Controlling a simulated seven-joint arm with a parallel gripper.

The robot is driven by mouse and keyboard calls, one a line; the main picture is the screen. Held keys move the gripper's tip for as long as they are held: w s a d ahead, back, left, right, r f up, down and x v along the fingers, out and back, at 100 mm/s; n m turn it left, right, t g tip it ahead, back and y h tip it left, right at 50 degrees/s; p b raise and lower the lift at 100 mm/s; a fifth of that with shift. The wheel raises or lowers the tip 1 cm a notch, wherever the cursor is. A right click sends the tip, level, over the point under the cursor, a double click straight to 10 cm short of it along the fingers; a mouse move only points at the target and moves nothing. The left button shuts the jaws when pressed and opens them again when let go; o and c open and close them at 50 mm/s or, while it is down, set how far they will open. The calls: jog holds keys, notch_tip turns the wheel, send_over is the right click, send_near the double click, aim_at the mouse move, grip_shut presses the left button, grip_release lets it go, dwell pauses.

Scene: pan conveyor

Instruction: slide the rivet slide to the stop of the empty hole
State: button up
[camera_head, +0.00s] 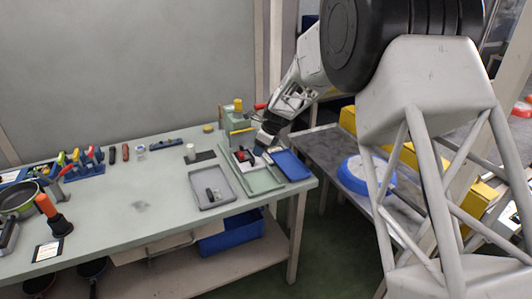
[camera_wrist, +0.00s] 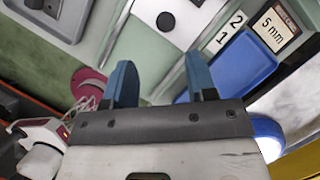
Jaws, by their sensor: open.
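In the wrist view my gripper (camera_wrist: 160,75) has two blue fingers standing apart with nothing between them. Just beyond the fingertips is a pale metal plate (camera_wrist: 145,38) on the green fixture, with a round dark knob or hole (camera_wrist: 166,21) near the top edge; I cannot tell which. I cannot clearly make out the rivet slide or the empty hole. White labels "2" (camera_wrist: 236,19) and "1" (camera_wrist: 222,38) lie right of the plate. In the head view my gripper (camera_head: 262,148) is low over the green fixture (camera_head: 266,184), hiding part of it.
A blue tray (camera_head: 291,166) lies right of the fixture, with a "5 mm" label (camera_wrist: 275,25) beside it. A grey tray (camera_head: 203,200) with a dark part lies left. A green machine (camera_head: 236,122) stands behind. The table's middle (camera_head: 140,190) is mostly clear.

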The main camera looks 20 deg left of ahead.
aim_at(253, 163)
jog(key=x, duration=0.6)
jog(key=shift+f, duration=0.15)
jog(key=shift+s+a+f, duration=0.15)
jog(key=shift+f, duration=0.4)
jog(key=shift+s+d, duration=0.85)
jog(key=shift+d, duration=0.05)
jog(key=shift+s+d+r, duration=0.45)
jog(key=shift+s+d, duration=0.05)
jog(key=shift+d, duration=0.15)
jog(key=v, duration=0.7)
jog(key=shift+w+a, duration=0.45)
jog(key=shift+a, duration=0.05)
jog(key=shift+f, duration=0.1)
